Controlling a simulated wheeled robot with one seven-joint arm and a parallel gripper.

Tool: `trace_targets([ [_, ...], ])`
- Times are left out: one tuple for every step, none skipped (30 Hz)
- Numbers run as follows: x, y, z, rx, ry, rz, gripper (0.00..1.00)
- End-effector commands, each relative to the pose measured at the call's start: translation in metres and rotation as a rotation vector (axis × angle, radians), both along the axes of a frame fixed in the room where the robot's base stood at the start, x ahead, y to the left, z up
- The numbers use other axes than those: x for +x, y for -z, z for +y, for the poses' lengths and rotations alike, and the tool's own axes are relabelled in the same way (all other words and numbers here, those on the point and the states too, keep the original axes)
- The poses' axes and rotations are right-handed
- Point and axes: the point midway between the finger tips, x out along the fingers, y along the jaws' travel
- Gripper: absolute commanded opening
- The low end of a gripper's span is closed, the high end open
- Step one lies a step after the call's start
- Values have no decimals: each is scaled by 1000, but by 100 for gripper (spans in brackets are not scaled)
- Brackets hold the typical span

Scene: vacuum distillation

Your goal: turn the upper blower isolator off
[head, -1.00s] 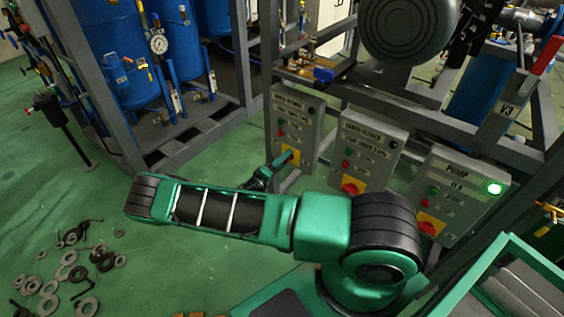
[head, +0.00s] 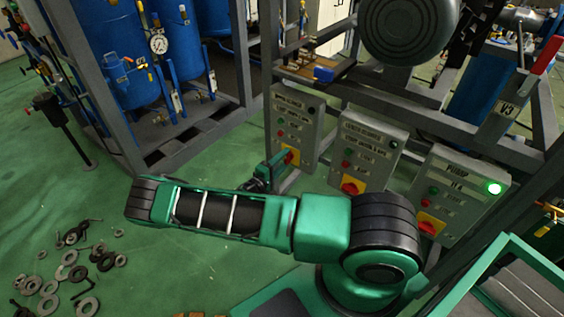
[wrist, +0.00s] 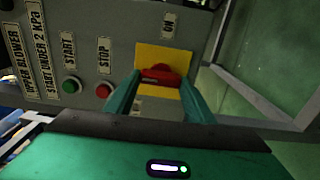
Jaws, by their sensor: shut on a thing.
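The upper blower box (head: 297,122) is the leftmost of three grey control boxes in the head view. In the wrist view its panel (wrist: 88,28) shows sideways lettering, a green START button (wrist: 71,86) and a red STOP button (wrist: 104,90). The isolator is a red knob (wrist: 162,74) on a yellow plate (wrist: 178,55), with ON lettering beside it. My gripper (wrist: 160,88) has its two green fingers on either side of the red knob, shut on it. In the head view my gripper (head: 278,166) is at the box's lower part and mostly covers the isolator.
Grey frame posts and blue tanks (head: 130,75) stand behind. Loose rings (head: 75,265) lie on the green floor at left.

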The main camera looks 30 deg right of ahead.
Motion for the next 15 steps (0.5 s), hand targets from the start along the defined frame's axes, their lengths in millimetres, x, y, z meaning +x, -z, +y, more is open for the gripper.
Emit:
trace_targets([
  [3,2,2,5,-7,1,26],
  [3,2,2,5,-8,1,26],
  [2,2,2,5,-8,1,26],
  [2,2,2,5,-8,1,51],
  [3,2,2,6,-8,0,58],
  [2,2,2,5,-7,1,67],
  [2,2,2,5,-7,1,67],
  [2,2,2,4,-6,0,67],
  [2,1,2,4,-5,0,67],
  [1,1,1,4,-5,0,67],
  [1,1,1,3,-4,0,67],
  [1,1,1,3,-4,0,67],
  [1,1,1,3,-3,0,67],
  [1,1,1,3,-3,0,67],
  [1,1,2,3,-3,0,67],
])
